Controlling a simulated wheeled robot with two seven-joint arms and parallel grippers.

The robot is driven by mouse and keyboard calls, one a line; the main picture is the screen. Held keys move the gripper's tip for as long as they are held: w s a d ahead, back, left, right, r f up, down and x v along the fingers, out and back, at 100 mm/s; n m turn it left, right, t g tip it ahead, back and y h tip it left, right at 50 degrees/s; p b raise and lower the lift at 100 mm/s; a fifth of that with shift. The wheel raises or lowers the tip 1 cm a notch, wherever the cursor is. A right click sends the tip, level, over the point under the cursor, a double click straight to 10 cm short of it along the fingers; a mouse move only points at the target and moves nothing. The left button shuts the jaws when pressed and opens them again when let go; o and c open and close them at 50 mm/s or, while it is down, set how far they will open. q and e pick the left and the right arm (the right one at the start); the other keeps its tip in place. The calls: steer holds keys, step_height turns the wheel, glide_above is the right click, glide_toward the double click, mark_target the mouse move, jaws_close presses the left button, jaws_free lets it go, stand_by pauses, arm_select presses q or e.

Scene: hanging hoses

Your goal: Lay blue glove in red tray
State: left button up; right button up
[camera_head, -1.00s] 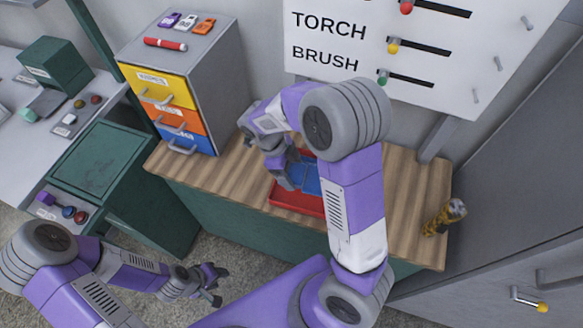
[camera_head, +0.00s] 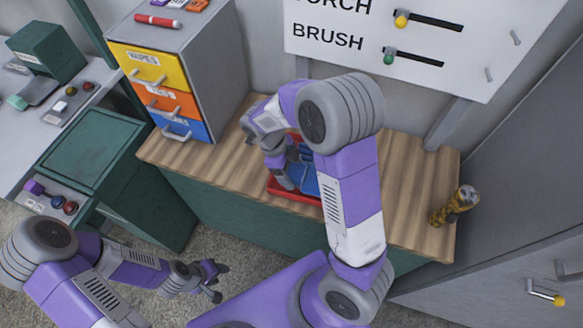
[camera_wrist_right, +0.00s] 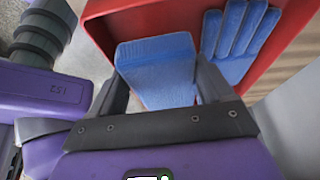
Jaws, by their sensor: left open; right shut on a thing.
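The blue glove (camera_wrist_right: 155,72) is in the right wrist view, its cuff between the fingers of my right gripper (camera_wrist_right: 160,92). Its finger part (camera_wrist_right: 236,38) lies over the inside of the red tray (camera_wrist_right: 288,40). In the head view the blue glove (camera_head: 305,180) shows within the red tray (camera_head: 282,189) on the wooden bench, partly hidden by my right arm. My right gripper (camera_head: 288,177) is shut on the glove, low at the tray. I cannot tell whether the glove rests on the tray floor. My left gripper (camera_head: 214,283) is open and empty, low in front of the bench.
A drawer cabinet (camera_head: 180,75) stands at the bench's left end, with a red marker (camera_head: 158,20) on top. The wooden bench top (camera_head: 410,190) is clear between tray and torch.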

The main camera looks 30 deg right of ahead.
steer(key=shift+f, duration=0.55)
steer(key=o, duration=0.9)
steer(key=shift+o, duration=0.2)
steer(key=shift+r, duration=0.1)
steer(key=p+v, duration=0.1)
steer(key=v, duration=0.6)
steer(key=shift+a+r, duration=0.1)
steer(key=shift+r, duration=0.15)
